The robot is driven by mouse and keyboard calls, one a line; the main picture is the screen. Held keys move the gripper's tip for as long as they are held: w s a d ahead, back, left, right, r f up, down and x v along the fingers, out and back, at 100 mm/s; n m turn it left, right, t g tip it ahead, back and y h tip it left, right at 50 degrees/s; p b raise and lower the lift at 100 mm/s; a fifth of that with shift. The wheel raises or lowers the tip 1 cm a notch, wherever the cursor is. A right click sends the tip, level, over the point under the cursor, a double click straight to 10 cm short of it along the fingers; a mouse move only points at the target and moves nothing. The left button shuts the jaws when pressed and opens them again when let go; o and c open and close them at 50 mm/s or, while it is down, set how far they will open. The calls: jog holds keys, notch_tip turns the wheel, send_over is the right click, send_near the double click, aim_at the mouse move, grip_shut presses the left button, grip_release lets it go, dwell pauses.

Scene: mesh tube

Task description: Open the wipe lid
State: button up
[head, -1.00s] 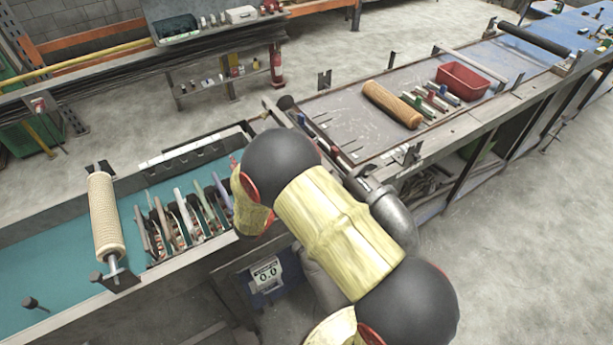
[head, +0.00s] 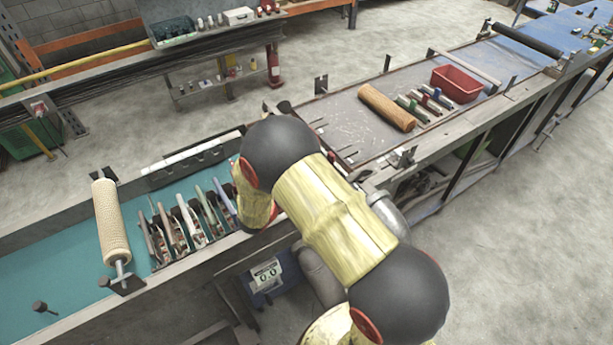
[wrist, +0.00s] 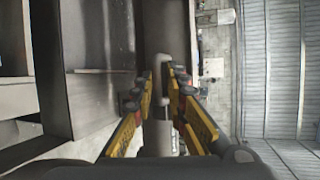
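My gripper (wrist: 160,75) shows in the wrist view, with yellow, black and red fingers angled inward and a gap between their tips. A pale grey piece (wrist: 159,62) appears in line with that gap; I cannot tell whether the fingers touch it or whether it lies beyond them. In the head view my arm's black and yellow links hide the gripper. I cannot make out a wipe lid for certain in either view.
The teal bench (head: 55,260) carries a cream roller (head: 108,220) and several tools in a rack (head: 190,222). The grey conveyor table (head: 340,112) holds a wooden roller (head: 387,106) and a red bin (head: 456,82). Open concrete floor (head: 530,240) lies at right.

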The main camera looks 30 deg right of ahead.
jog(key=o, duration=0.3)
jog(key=v, duration=1.2)
dwell(0.4)
